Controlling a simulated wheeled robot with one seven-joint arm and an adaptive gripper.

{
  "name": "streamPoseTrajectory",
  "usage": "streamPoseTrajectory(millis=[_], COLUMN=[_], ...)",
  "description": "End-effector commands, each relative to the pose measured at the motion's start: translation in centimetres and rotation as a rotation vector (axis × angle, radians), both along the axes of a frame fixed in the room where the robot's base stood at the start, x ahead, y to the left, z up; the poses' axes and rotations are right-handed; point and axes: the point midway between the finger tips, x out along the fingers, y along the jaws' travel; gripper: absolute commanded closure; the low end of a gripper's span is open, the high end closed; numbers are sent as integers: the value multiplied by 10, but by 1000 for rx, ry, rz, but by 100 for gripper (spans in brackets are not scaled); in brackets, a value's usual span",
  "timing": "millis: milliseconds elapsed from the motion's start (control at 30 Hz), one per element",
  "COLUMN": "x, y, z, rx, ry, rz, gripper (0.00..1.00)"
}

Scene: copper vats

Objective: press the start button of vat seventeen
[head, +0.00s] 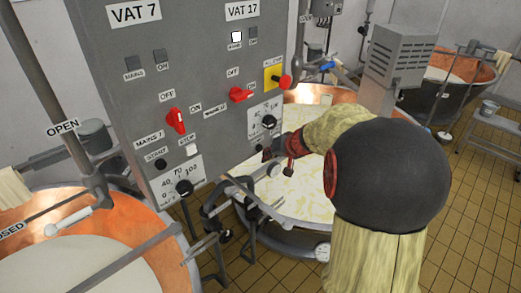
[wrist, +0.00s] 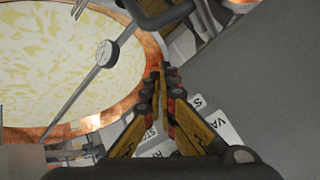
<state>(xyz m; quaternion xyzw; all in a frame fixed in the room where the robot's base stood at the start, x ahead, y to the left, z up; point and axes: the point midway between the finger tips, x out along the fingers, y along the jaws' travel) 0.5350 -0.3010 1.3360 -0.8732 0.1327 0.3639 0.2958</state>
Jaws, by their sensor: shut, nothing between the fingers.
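The grey control panel (head: 205,60) carries a VAT 7 column at left and a VAT 17 column (head: 241,11) at right. Under VAT 17 are a lit white lamp (head: 236,37), a red rotary switch (head: 241,94), a red push button on a yellow plate (head: 278,81) and a dial with a black knob (head: 269,121). I cannot make out a VAT 17 start button in the head view. My gripper (head: 268,154) is shut and empty, beside the panel's lower right edge. In the wrist view, its fingers (wrist: 161,76) partly cover white labels (wrist: 222,130), seen upside down.
A copper vat of pale curd (head: 318,185) lies below my gripper. A gauge on a rod (wrist: 107,53) crosses it. Dark pipework (head: 225,205) stands below the panel. Another vat (head: 70,255) is at lower left. Tiled floor at right is mostly open.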

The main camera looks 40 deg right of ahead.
Motion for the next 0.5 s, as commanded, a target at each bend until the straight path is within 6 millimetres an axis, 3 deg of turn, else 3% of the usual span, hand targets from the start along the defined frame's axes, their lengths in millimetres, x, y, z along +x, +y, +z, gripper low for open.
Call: streamPoseTrajectory(millis=[500], x=[8], y=[1], z=[-1], rx=[0], ry=[-1], rz=[1], gripper=[100])
